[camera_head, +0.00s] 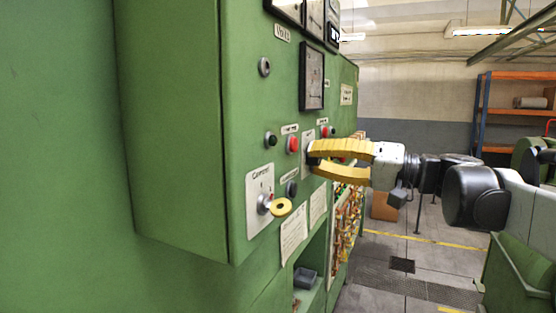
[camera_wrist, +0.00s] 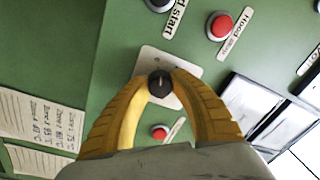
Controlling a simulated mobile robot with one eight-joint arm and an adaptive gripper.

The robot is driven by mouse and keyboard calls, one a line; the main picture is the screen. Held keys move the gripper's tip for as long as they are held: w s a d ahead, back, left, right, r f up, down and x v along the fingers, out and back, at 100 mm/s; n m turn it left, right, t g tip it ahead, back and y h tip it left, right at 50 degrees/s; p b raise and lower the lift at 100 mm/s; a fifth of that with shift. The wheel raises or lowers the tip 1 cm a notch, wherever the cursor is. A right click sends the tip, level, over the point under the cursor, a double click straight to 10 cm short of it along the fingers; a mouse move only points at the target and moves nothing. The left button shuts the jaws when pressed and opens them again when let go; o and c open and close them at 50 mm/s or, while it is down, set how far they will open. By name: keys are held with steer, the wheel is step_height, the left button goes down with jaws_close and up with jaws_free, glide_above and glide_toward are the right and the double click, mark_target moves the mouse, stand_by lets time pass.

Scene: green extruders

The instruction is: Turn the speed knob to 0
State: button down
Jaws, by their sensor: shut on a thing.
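The speed knob (camera_wrist: 160,84) is a small dark knob with a light pointer line, on a pale plate (camera_wrist: 150,57) fixed to the green panel. My gripper (camera_wrist: 160,87) has its two yellow fingers closed around the knob's sides in the wrist view. In the head view my gripper (camera_head: 312,152) reaches the panel from the right, and its fingertips hide most of the knob. The scale marks around the knob are too small or covered to read.
A red button (camera_wrist: 221,25) and another red button (camera_wrist: 160,132) sit close to the knob. On the green cabinet (camera_head: 180,120), a key switch with a yellow tag (camera_head: 281,207) sticks out at the lower left. Papers (camera_head: 293,236) hang below. The floor to the right is partly free.

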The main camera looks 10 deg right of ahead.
steer(key=shift+f+n, duration=0.1)
steer(key=shift+n, duration=0.6)
steer(key=c, duration=1.1)
jaws_free()
steer(key=shift+a, duration=0.1)
steer(key=v, duration=1.2)
